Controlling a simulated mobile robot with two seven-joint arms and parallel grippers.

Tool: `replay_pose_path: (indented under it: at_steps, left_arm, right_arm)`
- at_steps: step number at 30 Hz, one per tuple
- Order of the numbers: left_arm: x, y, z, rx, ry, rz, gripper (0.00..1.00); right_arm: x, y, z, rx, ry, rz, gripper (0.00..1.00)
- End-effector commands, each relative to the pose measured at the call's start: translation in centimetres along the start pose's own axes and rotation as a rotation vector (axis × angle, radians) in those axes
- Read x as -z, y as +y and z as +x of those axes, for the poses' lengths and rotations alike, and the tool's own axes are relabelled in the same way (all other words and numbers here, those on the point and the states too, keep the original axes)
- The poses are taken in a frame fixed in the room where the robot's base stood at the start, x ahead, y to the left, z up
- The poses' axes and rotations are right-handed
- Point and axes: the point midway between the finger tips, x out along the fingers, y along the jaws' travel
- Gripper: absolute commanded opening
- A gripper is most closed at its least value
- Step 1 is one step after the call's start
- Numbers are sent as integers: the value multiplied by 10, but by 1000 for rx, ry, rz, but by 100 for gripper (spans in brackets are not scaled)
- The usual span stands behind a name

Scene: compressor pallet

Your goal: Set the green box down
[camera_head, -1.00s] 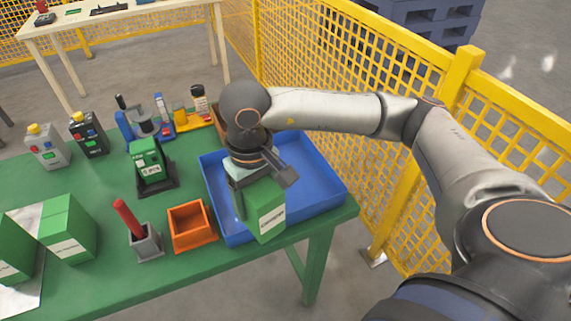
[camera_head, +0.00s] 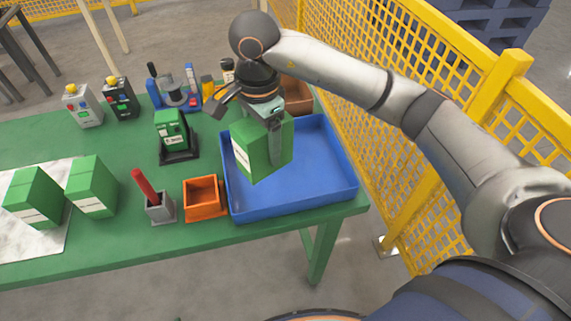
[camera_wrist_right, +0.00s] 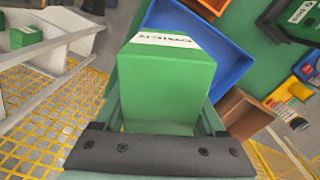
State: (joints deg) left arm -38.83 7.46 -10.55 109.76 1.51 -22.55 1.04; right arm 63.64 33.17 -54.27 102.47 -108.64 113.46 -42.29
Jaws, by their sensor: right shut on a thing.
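A green box (camera_head: 260,150) with a white label is held by my right gripper (camera_head: 276,135). In the head view the box is above the blue tray (camera_head: 300,197) on the green table; whether its underside touches the tray is hard to tell. In the right wrist view the green box (camera_wrist_right: 165,85) fills the space between the two fingers of my right gripper (camera_wrist_right: 165,118), which are shut on its sides. The blue tray (camera_wrist_right: 215,45) shows behind it. My left gripper is not in view.
An orange bin (camera_head: 204,198) and a grey holder with a red handle (camera_head: 143,184) stand left of the tray. A yellow mesh fence (camera_head: 385,120) runs along the right.

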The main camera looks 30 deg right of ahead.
Motion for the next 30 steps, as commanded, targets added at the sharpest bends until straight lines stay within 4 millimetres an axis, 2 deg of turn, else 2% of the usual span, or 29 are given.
replay_pose_path:
  at_steps: [5,14,18,22,30]
  left_arm:
    - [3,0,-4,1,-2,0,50]
    - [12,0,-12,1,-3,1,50]
    - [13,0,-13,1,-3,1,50]
    - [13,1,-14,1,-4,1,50]
    - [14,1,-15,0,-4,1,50]
  right_arm:
    - [22,-3,8,-5,2,42,0]
    - [95,-12,40,-6,2,39,0]
    - [114,-15,69,-5,-1,35,0]
    - [126,-17,84,-3,1,33,0]
    - [139,-19,100,-3,1,32,0]
